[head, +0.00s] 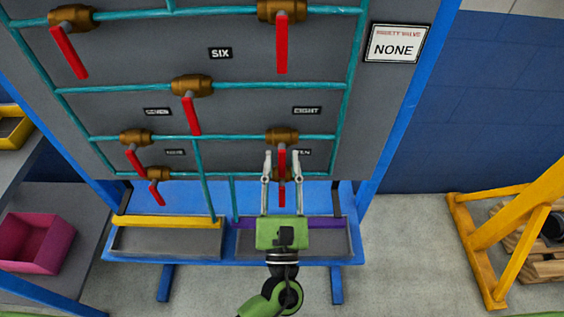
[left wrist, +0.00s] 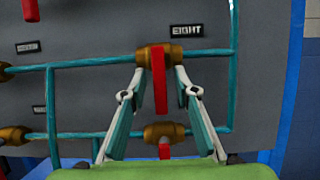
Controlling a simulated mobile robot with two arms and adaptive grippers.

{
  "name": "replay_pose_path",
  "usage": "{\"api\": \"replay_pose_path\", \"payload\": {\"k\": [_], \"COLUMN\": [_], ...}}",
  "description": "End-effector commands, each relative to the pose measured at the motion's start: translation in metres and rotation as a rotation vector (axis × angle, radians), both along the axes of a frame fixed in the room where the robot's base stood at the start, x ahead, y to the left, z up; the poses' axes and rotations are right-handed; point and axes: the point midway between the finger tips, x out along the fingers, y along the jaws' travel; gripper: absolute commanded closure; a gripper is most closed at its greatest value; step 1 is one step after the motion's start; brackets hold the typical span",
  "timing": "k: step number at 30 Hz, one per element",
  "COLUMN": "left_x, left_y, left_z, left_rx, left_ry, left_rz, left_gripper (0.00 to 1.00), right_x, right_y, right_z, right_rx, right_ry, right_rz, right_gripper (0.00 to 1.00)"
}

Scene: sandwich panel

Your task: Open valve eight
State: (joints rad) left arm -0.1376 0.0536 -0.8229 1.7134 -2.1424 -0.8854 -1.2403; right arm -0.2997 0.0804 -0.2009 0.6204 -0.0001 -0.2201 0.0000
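Valve eight (head: 282,136) is a brass body on a teal horizontal pipe, with its EIGHT label (head: 306,110) above and to the right. Its red handle (left wrist: 160,88) hangs straight down, across the pipe. My left gripper (head: 282,157) is open in front of the panel. In the left wrist view its two fingers stand one on each side of the red handle, with a gap on both sides. The valve body (left wrist: 156,57) lies just beyond the fingertips. My right gripper is not in view.
Valve ten's red handle (left wrist: 164,151) hangs just below, between my fingers in the picture. Other brass valves with red handles, such as one beside SIX (head: 191,86), fill the grey panel. Trays with a yellow edge (head: 165,221) and a purple edge (head: 325,222) sit below.

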Motion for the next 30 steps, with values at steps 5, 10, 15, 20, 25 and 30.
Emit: {"api": "replay_pose_path", "payload": {"k": [5, 10, 15, 20, 25, 30], "left_x": [0.0, 0.0, 0.0, 0.0, -0.001, -0.001], "left_y": [0.0, 0.0, 0.001, 0.003, 0.008, 0.012], "left_z": [0.0, 0.0, 0.001, 0.002, 0.004, 0.005], "left_rx": [0.0, 0.0, 0.019, 0.082, 0.195, 0.326], "left_ry": [0.0, 0.0, -0.001, 0.0, -0.001, 0.0], "left_rz": [0.0, -0.001, -0.001, -0.001, -0.001, 0.0], "left_gripper": [1.0, 1.0, 1.0, 1.0, 1.0, 1.0], "right_x": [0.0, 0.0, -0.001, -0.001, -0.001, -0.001], "right_y": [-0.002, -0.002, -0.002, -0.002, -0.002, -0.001], "right_z": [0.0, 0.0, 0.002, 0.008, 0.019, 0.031], "right_rx": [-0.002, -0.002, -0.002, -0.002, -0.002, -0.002], "right_ry": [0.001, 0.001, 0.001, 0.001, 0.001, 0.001], "right_rz": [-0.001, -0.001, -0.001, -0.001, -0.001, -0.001], "right_gripper": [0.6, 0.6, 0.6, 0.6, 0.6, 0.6]}}
